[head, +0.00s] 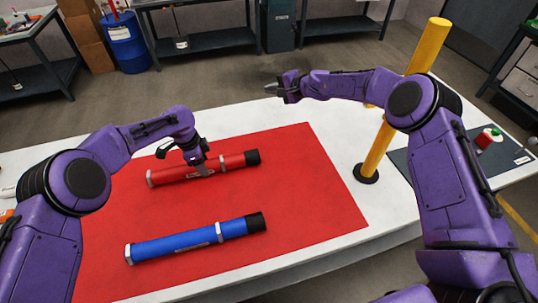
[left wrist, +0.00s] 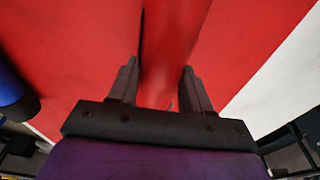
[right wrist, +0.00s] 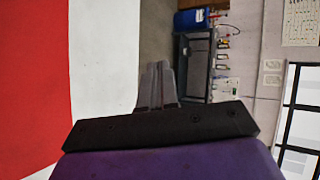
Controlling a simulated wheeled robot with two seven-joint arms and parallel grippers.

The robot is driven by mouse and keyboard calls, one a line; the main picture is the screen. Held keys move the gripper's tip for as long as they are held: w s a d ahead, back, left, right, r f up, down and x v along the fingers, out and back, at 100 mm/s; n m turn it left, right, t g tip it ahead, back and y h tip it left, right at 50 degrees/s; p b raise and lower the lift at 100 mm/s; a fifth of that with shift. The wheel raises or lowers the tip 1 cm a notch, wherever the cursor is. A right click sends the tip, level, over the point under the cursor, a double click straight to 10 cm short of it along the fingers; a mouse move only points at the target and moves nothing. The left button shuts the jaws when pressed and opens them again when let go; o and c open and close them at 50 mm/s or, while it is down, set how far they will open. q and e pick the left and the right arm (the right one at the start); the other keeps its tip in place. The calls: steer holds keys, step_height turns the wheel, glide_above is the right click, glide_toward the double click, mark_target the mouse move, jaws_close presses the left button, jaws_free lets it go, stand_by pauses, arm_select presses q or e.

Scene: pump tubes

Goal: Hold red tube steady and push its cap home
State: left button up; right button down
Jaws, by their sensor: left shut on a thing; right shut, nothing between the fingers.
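The red tube (head: 180,173) lies on its side on the red mat (head: 318,205), with a black cap (head: 252,157) on its right end. From this view I cannot tell how far the cap sits on the tube. My left gripper (head: 203,171) is shut around the middle of the red tube. In the left wrist view the tube (left wrist: 172,50) runs between the two fingers (left wrist: 158,88). My right gripper (head: 272,89) is shut and empty, raised beyond the mat's far right corner, well apart from the cap. Its fingers are together in the right wrist view (right wrist: 158,85).
A blue tube (head: 178,243) with a black end lies on the mat nearer to me. A yellow post (head: 400,105) stands on the white table (head: 345,158) right of the mat, near my right arm.

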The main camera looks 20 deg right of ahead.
mark_target(252, 157)
steer(key=s+d+f+n+g, duration=0.3)
steer(key=s+f+n+g, duration=0.1)
steer(key=s, duration=0.4)
steer(key=s+d+f+n+g+y, duration=0.1)
steer(key=s+d+f+n+g, duration=0.2)
steer(key=s+n+g, duration=0.3)
steer(key=shift+s+f+n+y, duration=0.35)
steer(key=shift+s+n, duration=0.35)
steer(key=shift+s, duration=0.4)
steer(key=shift+a, duration=0.1)
steer(key=x, duration=0.9)
steer(key=shift+a+f, duration=0.15)
steer(key=a, duration=0.3)
steer(key=shift+a+f, duration=0.2)
steer(key=shift+a, duration=0.5)
